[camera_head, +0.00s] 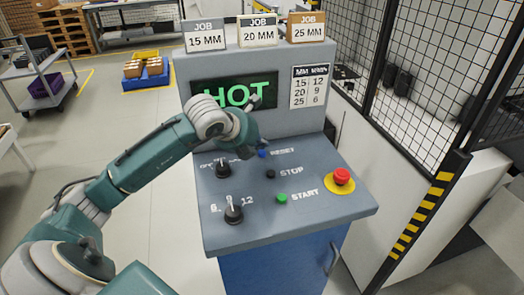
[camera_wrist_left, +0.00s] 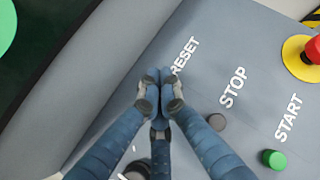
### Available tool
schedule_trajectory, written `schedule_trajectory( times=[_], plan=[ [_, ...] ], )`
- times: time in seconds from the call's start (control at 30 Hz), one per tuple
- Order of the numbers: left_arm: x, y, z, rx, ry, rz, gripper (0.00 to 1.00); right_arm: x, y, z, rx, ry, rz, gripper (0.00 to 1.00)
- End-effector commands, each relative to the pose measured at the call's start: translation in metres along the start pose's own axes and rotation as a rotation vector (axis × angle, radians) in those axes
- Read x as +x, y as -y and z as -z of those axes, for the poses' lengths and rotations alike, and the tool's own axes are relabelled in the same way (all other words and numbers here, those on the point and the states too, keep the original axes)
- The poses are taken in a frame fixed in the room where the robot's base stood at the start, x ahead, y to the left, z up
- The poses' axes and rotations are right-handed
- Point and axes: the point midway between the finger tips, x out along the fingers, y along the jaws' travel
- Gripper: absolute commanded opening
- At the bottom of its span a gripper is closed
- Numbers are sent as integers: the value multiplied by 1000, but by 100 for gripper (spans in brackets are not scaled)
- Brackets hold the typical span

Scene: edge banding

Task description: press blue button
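The blue button (camera_head: 262,153) sits on the sloping grey control panel (camera_head: 325,205) beside the word RESET, at the head of a column with the black STOP button (camera_head: 270,174) and green START button (camera_head: 282,198). My left gripper (camera_head: 254,149) is at the upper part of the panel, right by the blue button. In the left wrist view its fingers (camera_wrist_left: 160,76) are closed together with nothing seen between them, next to the word RESET. They hide the blue button there, so I cannot tell whether they touch it. My right gripper is not in view.
A red emergency button (camera_head: 342,176) on a yellow base is at the panel's right. Two black knobs (camera_head: 233,214) are at the left. A screen (camera_head: 236,92) reading HOT stands behind my arm. A mesh fence (camera_head: 440,70) bounds the right side.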

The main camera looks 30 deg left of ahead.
Motion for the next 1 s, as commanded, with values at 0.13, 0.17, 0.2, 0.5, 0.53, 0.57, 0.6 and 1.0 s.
schedule_trajectory(
  times=[0.13,0.17,0.2,0.5,0.53,0.57,0.6,1.0],
  plan=[
    [-2,1,-2,0,1,0,0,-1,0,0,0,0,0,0],
    [-2,1,-2,0,1,0,0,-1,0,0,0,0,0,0],
    [-2,1,-2,0,1,0,0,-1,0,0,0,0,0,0],
    [-8,3,-9,0,4,0,0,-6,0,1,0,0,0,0],
    [-10,4,-11,0,4,0,0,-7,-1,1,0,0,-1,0],
    [-12,5,-13,0,4,0,0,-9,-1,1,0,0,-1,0],
    [-15,6,-15,0,4,0,0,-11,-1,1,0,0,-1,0],
    [-38,15,-36,0,2,0,0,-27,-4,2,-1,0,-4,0]
  ],
)
